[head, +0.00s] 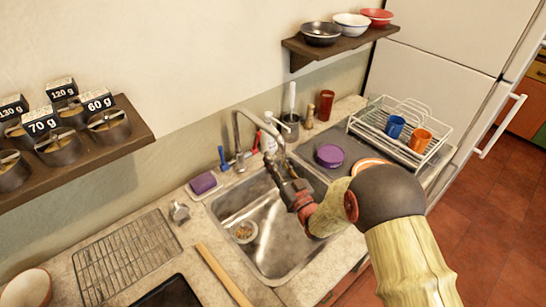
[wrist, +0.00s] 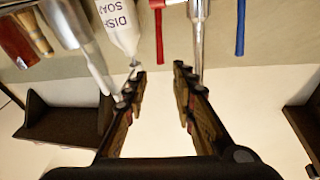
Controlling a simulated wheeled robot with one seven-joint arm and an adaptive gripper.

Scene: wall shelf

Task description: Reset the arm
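My gripper (head: 278,172) is held above the sink (head: 255,225), near the tap (head: 238,130). In the wrist view its two fingers (wrist: 160,85) are spread apart with nothing between them. My arm reaches in from the lower right in the head view and hides part of the sink's right side. The wrist view shows a dish soap bottle (wrist: 117,25) beyond the left finger and the metal tap beyond the right finger. I cannot tell whether the fingers touch either one.
A wall shelf (head: 145,132) with labelled pots is at the left; another shelf (head: 335,45) with bowls is at the upper right. A dish rack (head: 440,150) with a blue mug (head: 395,126) and an orange mug (head: 420,140) stands right of the sink. A cooling rack (head: 125,255) lies left.

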